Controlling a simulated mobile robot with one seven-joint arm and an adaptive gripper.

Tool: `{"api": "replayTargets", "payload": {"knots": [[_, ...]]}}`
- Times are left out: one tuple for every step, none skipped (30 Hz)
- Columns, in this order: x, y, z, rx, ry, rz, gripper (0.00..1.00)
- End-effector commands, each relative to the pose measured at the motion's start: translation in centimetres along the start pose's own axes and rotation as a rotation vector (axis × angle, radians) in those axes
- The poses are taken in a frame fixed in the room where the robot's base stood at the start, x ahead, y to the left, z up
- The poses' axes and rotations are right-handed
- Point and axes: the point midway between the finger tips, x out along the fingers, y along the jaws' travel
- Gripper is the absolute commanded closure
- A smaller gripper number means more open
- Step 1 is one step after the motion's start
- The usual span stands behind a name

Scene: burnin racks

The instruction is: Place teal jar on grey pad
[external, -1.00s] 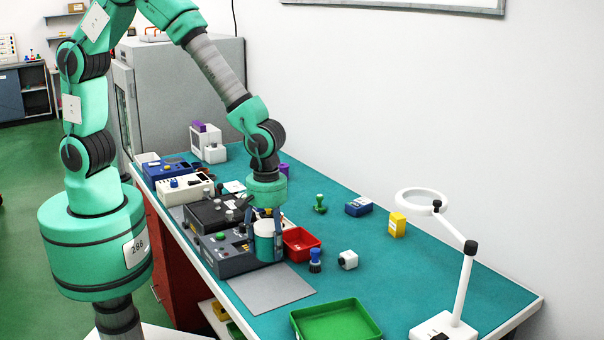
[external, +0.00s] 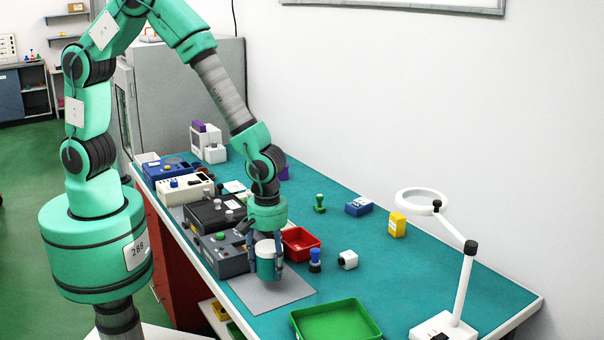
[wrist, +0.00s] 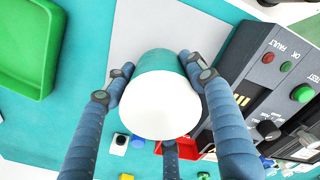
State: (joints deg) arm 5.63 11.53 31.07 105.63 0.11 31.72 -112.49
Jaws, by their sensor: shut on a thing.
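The teal jar (external: 267,268) has a white lid and stands upright between the fingers of my gripper (external: 268,262). In the wrist view the jar (wrist: 163,62) shows its white top and teal side, with the blue fingers of my gripper (wrist: 158,84) closed around it. The grey pad (external: 275,294) lies flat on the teal bench, and the jar is over its rear part in the external view. The pad (wrist: 205,28) also shows beyond the jar in the wrist view. I cannot tell whether the jar's base touches the pad.
A dark grey control unit (external: 222,256) stands right beside the pad. A red tray (external: 301,241), a blue-topped item (external: 315,262) and a white block (external: 348,260) are to the right. A green tray (external: 335,320) sits in front. A magnifier lamp (external: 456,285) stands at far right.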

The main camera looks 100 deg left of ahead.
Motion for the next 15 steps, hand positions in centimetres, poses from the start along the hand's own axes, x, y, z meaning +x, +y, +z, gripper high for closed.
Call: {"api": "replayTargets", "payload": {"knots": [[-0.1,0.0,0.0,0.000,0.000,0.001,0.77],[-0.1,0.0,0.0,0.000,0.000,0.001,0.77],[-0.1,0.0,0.0,0.000,0.000,0.001,0.77],[-0.1,0.0,0.0,0.000,0.000,0.001,0.77],[-0.1,0.0,0.0,0.000,0.000,0.001,0.77],[-0.1,0.0,0.0,0.000,0.000,0.001,0.77],[0.0,0.0,0.0,0.000,0.000,0.000,0.77],[0.0,0.0,0.0,0.000,0.000,0.000,0.77],[0.2,0.0,0.0,0.000,0.000,0.000,0.77],[0.4,0.0,0.0,0.000,0.000,-0.001,0.77],[0.6,0.0,0.0,0.000,0.001,-0.001,0.77],[1.1,-0.1,0.0,0.000,0.001,-0.002,0.77],[1.4,-0.1,0.0,0.000,0.001,-0.002,0.77],[1.8,-0.1,0.0,0.000,0.001,-0.002,0.77],[2.2,-0.1,0.0,0.000,0.001,-0.002,0.77]]}}
